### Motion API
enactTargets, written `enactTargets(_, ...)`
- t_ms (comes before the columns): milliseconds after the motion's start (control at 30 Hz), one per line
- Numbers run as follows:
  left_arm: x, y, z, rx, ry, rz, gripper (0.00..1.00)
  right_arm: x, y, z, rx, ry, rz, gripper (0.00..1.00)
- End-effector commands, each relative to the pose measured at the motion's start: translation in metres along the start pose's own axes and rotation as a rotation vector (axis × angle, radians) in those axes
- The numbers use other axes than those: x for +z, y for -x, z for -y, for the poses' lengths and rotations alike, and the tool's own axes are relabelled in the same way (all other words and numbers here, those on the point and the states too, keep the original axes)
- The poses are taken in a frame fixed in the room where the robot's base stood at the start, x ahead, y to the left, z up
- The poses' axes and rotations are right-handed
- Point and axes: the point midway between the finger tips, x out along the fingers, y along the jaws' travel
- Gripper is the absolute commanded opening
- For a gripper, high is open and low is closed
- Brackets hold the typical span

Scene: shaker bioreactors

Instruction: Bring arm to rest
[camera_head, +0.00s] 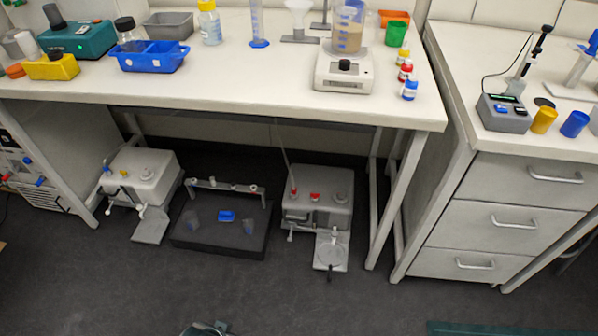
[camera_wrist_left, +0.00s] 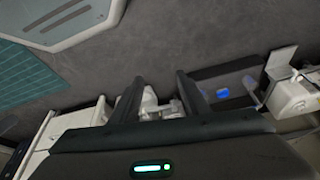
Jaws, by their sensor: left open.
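My left gripper (camera_wrist_left: 160,78) shows in the left wrist view with its two dark fingers spread apart and nothing between them. Beyond the fingers are the floor and equipment under the bench. A small piece of a grey device, probably part of my left arm, shows at the bottom edge of the head view. My right gripper is in neither view. The dark shaker platform (camera_head: 190,240) stands on the floor under the bench, with a small blue item (camera_head: 226,215) on it. It also shows in the wrist view (camera_wrist_left: 205,74). White units stand left (camera_head: 155,170) and right (camera_head: 318,212) of it.
The white bench (camera_head: 250,85) holds a blue tray (camera_head: 150,62), bottles and a balance (camera_head: 343,75) with a filled beaker. A drawer cabinet (camera_head: 500,215) stands at right. The dark floor (camera_head: 330,300) in front is mostly clear. A teal surface (camera_head: 500,329) shows at bottom right.

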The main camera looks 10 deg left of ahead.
Motion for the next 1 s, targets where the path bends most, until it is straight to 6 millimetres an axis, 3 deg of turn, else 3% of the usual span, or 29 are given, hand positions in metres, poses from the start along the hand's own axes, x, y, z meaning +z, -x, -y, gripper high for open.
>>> enactTargets(300, 0.029, -0.087, -0.013, 0.02, -0.005, -0.052, 0.42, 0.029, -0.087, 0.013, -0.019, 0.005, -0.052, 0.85)
enactTargets(500, 0.057, -0.125, -0.021, 0.029, -0.008, -0.089, 0.42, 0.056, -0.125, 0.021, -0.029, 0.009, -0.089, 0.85)
enactTargets(700, 0.076, -0.142, -0.025, 0.035, -0.011, -0.112, 0.42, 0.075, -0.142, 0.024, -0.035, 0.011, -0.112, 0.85)
enactTargets(1000, 0.08, -0.146, -0.025, 0.036, -0.012, -0.119, 0.42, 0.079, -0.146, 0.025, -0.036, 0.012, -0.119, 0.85)
